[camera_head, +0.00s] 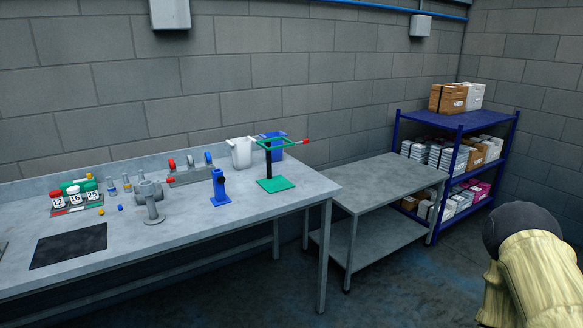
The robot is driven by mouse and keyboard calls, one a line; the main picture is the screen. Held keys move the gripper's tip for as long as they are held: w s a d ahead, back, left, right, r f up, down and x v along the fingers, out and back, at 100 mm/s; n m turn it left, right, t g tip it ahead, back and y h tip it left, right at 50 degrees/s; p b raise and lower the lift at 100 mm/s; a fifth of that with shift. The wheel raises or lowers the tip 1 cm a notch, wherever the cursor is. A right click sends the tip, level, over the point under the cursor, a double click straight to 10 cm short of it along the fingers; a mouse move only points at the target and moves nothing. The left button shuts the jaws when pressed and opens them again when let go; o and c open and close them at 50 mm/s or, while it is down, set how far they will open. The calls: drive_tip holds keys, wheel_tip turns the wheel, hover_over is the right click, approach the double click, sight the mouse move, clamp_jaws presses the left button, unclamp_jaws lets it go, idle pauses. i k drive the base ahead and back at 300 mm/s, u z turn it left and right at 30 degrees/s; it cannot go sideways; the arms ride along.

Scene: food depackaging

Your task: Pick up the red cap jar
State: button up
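The red cap jar (57,204) stands upright on a small tray (77,210) at the left end of the grey workbench (140,243). It is white with a label that reads 12. Beside it to the right stand a jar (75,198) labelled 15 and a green-capped jar (92,192) labelled 25. The three jars are close together. A beige and dark part of what looks like my arm shows at the lower right, far from the jars. My gripper is not in view.
A black mat (68,246) lies in front of the jars. A grey metal fixture (152,204) and a blue stand (219,188) are to the right. A green-based stand (276,184), a lower table (388,181) and a blue shelf (457,122) are farther right.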

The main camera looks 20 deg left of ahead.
sight(60, 202)
drive_tip(key=u, duration=0.7)
drive_tip(key=i, duration=0.85)
drive_tip(key=u, duration=1.35)
drive_tip(key=i, duration=0.4)
drive_tip(key=u, duration=0.3)
